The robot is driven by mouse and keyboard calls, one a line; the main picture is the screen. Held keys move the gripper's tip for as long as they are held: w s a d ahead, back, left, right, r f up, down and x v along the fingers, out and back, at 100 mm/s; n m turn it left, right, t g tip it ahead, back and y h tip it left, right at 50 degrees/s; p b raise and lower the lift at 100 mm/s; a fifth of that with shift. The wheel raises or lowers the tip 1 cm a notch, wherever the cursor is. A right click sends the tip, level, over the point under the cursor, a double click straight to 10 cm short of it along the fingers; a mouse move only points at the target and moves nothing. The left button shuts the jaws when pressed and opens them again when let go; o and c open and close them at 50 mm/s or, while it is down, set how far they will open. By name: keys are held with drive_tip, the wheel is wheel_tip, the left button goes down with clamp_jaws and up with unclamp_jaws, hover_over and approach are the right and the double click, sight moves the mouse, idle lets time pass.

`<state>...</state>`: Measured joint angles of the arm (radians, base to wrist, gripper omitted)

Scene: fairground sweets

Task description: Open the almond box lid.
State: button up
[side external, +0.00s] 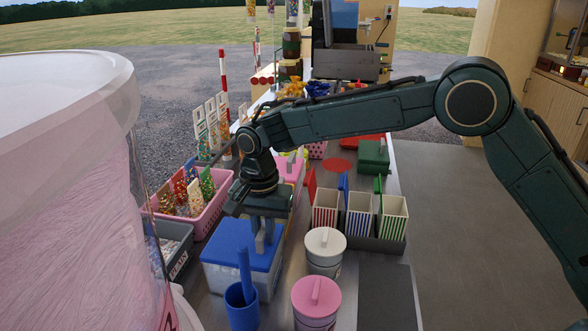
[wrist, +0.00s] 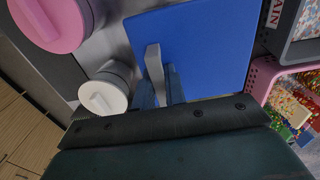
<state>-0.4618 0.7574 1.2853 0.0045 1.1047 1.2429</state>
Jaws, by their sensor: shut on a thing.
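A box with a flat blue lid (side external: 228,243) and a pale, see-through body (side external: 222,281) stands on the metal counter; no almond label is readable. The lid appears to sit on the box, with no clear gap. A grey upright handle rises from the lid and shows in the wrist view (wrist: 153,62), where the blue lid (wrist: 205,50) fills the upper middle. My gripper (side external: 263,232) points down over the lid's right part. Its fingers (wrist: 160,92) are shut on the handle, which they partly hide.
A blue cup (side external: 242,308) with a blue upright piece stands in front. A white-lidded tub (side external: 325,244) and pink-lidded tub (side external: 316,296) are close right. Striped boxes (side external: 359,216) stand beyond. A pink basket (side external: 212,214) and grey bin (side external: 176,240) crowd the left.

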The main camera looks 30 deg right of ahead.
sight(252, 241)
drive_tip(key=shift+o, duration=0.3)
drive_tip(key=shift+w+a+r+g+h, duration=0.15)
drive_tip(key=shift+w+a+r, duration=0.1)
drive_tip(key=shift+r, duration=0.25)
drive_tip(key=shift+w+a+r+g+h, duration=0.15)
drive_tip(key=shift+w+r, duration=0.05)
drive_tip(key=shift+r, duration=0.3)
drive_tip(key=shift+w+a+r, duration=0.15)
drive_tip(key=shift+w+r, duration=0.4)
drive_tip(key=shift+a+r+g+h, duration=0.3)
drive_tip(key=shift+a+r, duration=0.05)
drive_tip(key=shift+s, duration=0.1)
drive_tip(key=o, duration=0.8)
drive_tip(key=shift+a, duration=0.1)
drive_tip(key=shift+c, duration=0.2)
drive_tip(key=o, duration=0.3)
drive_tip(key=shift+r, duration=0.1)
